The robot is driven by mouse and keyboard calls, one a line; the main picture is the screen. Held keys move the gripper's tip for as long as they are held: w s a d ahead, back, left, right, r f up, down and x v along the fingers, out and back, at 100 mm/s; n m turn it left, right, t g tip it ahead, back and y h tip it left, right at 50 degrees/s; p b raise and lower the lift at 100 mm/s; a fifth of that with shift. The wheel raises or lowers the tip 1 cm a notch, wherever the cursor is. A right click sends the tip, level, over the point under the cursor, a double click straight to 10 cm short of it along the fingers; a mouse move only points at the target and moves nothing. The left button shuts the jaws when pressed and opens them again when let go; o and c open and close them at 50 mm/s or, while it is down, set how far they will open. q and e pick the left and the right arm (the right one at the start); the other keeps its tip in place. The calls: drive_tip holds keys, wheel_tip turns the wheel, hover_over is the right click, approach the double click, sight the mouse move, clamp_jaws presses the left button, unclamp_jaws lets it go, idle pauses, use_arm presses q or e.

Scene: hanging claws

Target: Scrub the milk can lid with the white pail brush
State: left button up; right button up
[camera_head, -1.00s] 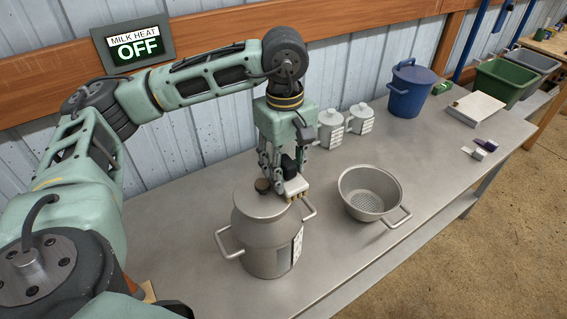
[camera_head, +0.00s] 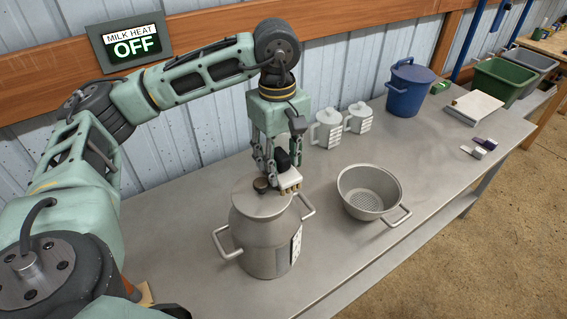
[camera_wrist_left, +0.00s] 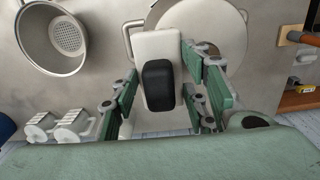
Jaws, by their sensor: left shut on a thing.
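The milk can (camera_head: 262,240) is a grey metal can with two side handles, standing on the bench. Its round lid (camera_head: 248,198) with a dark knob (camera_head: 261,185) is on top. My left gripper (camera_head: 277,165) is shut on the white pail brush (camera_head: 289,180), a white block with a black grip and brownish bristles underneath. The brush is over the right part of the lid, close beside the knob. Whether the bristles touch the lid is hard to tell. In the left wrist view the brush (camera_wrist_left: 146,45) covers part of the lid (camera_wrist_left: 205,20). My right gripper is not in view.
A metal strainer (camera_head: 350,185) stands right of the can on the bench (camera_head: 340,260). A sign (camera_head: 132,44) reads "MILK HEAT OFF".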

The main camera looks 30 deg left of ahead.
sight(288, 176)
use_arm(q)
drive_tip(key=shift+w+a, duration=0.15)
drive_tip(key=shift+a, duration=0.1)
drive_tip(key=shift+s+d, duration=0.4)
drive_tip(key=shift+d, duration=0.45)
drive_tip(key=shift+s+d, duration=0.35)
drive_tip(key=shift+d, duration=0.45)
drive_tip(key=shift+w+a+b, duration=0.35)
drive_tip(key=shift+a+b, duration=0.15)
drive_tip(key=shift+a, duration=0.35)
drive_tip(key=shift+r+p, duration=2.2)
drive_tip(key=shift+r, duration=1.4)
